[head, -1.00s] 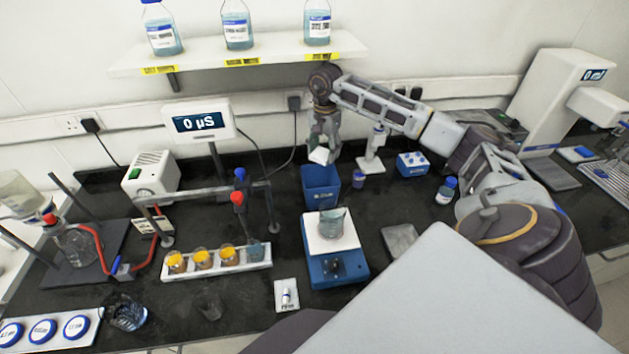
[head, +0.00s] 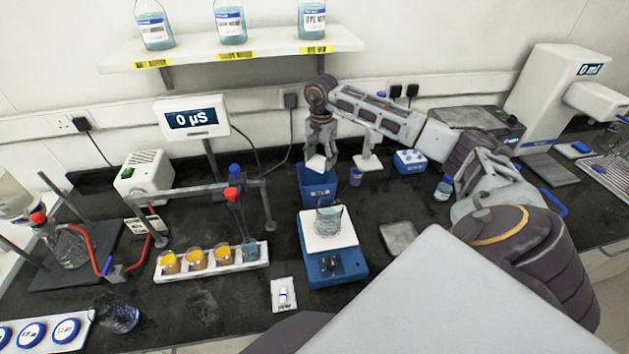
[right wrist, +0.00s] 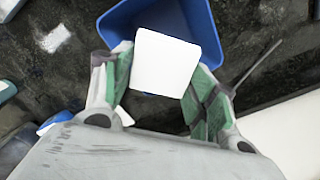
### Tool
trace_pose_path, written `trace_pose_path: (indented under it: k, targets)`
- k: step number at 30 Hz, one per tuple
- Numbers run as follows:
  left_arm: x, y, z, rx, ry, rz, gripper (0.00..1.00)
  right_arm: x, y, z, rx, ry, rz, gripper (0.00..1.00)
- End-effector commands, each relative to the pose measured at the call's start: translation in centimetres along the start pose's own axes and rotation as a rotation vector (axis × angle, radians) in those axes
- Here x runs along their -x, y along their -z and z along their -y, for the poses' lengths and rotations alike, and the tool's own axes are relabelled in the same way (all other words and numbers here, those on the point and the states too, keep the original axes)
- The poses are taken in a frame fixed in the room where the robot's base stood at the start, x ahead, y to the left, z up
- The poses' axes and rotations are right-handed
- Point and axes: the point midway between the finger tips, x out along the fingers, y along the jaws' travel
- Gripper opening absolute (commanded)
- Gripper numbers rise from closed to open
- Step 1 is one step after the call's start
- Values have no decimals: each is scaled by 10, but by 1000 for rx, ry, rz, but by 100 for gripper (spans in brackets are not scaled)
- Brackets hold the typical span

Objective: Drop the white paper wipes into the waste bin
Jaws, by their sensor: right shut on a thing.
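My right gripper (head: 319,151) is shut on a white paper wipe (head: 316,162) and holds it over the mouth of the blue waste bin (head: 318,191). In the right wrist view the wipe (right wrist: 164,64) is a flat white square between the green-padded fingers of the gripper (right wrist: 163,84). The blue bin (right wrist: 204,30) lies behind and below the wipe there, and the wipe hides part of its inside. I see no other wipe clearly. My left gripper does not show in the head view.
A blue balance (head: 338,268) bearing a beaker (head: 329,221) stands just in front of the bin. A bottle shelf (head: 235,55) hangs above.

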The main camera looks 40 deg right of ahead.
Motion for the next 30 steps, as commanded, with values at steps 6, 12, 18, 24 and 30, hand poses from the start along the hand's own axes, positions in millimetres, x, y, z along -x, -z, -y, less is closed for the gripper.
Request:
trace_pose_path:
  k: [6, 12, 18, 24, 30]
  targets:
    - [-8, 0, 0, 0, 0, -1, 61, -14, 0, 0, 0, 1, 0, 36]
    - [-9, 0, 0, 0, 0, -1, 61, -17, 0, 0, 0, 1, 0, 36]
    - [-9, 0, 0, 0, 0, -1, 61, -16, 0, 0, 0, 1, 0, 36]
    - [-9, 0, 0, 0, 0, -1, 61, -16, 0, 0, 0, 1, 0, 80]
    - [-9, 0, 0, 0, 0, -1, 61, -16, 0, 0, 0, 1, 0, 83]
